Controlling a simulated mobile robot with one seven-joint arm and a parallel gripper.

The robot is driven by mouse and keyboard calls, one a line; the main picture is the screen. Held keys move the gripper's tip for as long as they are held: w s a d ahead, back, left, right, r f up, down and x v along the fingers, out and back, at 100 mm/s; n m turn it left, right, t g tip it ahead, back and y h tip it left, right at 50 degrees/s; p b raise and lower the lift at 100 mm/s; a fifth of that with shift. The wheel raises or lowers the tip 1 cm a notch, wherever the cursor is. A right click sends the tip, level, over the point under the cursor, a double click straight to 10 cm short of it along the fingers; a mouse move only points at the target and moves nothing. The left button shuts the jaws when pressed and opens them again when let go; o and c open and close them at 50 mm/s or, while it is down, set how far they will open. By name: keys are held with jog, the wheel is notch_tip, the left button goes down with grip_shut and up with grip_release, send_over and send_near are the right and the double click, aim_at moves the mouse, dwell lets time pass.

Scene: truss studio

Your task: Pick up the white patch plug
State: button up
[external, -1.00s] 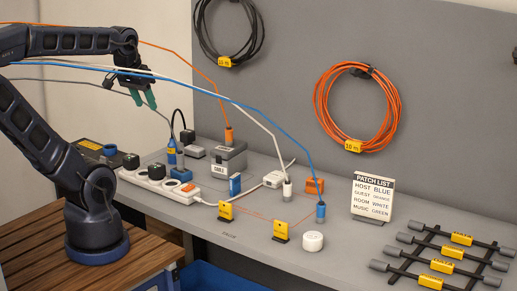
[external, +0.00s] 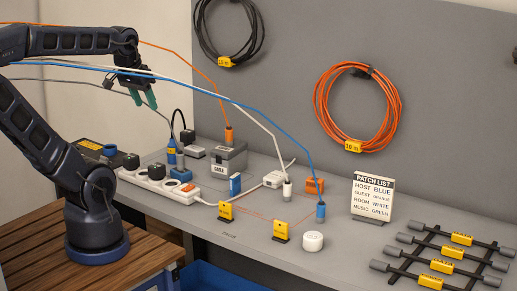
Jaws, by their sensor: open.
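The white patch plug (external: 287,190) stands upright on the grey bench, with its white cable rising from its top toward the upper left. Its tip is whitish with a grey lower part. My gripper (external: 142,103) hangs open and empty at the upper left, above the far left end of the bench. Its green fingers point down. It is well to the left of the white plug and higher, not touching it. The white, blue and grey cables pass close by the gripper; I cannot tell whether they touch it.
A white adapter (external: 274,179) and an orange block (external: 314,185) sit close to the white plug. A power strip (external: 157,184), yellow tags, a white puck (external: 313,241) and a patch list sign (external: 373,199) are around.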

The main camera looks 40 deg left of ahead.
jog(key=w+d+f+m+g, duration=0.15)
jog(key=w+d+m, duration=0.25)
jog(key=w, duration=0.5)
jog(key=m+g+h, duration=0.4)
jog(key=m, duration=1.2)
send_near(287, 183)
notch_tip(287, 183, down, 3)
jog(key=x, duration=0.6)
jog(key=d+x, duration=0.1)
jog(key=x, duration=0.3)
jog(key=shift+s+r, duration=0.1)
jog(key=shift+r, duration=0.15)
jog(key=c, duration=1.1)
